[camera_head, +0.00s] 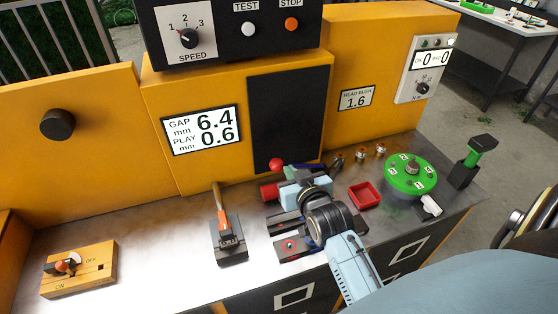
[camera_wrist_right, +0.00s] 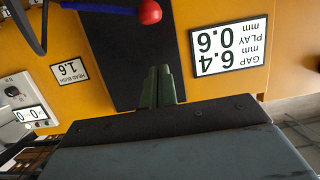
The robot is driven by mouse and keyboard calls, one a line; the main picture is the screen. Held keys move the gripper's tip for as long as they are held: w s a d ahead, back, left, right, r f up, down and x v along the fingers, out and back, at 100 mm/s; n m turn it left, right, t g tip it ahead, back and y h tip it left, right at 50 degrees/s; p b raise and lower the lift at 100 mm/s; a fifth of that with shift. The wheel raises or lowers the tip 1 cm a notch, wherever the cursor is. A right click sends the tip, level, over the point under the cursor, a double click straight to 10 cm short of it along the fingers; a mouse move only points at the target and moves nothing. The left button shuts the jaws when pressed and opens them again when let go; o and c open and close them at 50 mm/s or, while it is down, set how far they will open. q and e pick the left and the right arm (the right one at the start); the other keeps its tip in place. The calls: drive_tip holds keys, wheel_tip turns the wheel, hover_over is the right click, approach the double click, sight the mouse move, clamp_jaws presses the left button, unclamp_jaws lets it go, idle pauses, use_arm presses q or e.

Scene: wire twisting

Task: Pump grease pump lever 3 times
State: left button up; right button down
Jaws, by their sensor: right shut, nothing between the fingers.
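A lever with a red ball knob (camera_head: 276,165) and a dark blue rod stands at the back of the bench, in front of the black panel. I take it for the grease pump lever. In the right wrist view the red knob (camera_wrist_right: 150,11) is at the top edge, beyond and apart from my fingertips. My right gripper (camera_wrist_right: 160,70) is shut and empty, its two green fingers side by side. In the head view my right arm reaches in from the lower right and hides much of the lever's lower part. My left gripper is not in view.
Bare bench (camera_head: 160,250) lies between those two.

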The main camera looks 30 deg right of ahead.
drive_tip(key=shift+w+d+r, duration=0.15)
drive_tip(key=shift+d+r, duration=0.1)
drive_tip(key=shift+r, duration=0.15)
hover_over(279, 162)
drive_tip(key=s+a, duration=0.1)
drive_tip(key=s, duration=0.1)
wheel_tip(279, 162, down, 3)
wheel_tip(279, 162, down, 2)
drive_tip(key=shift+w+a+f, duration=0.1)
drive_tip(key=shift+f, duration=0.65)
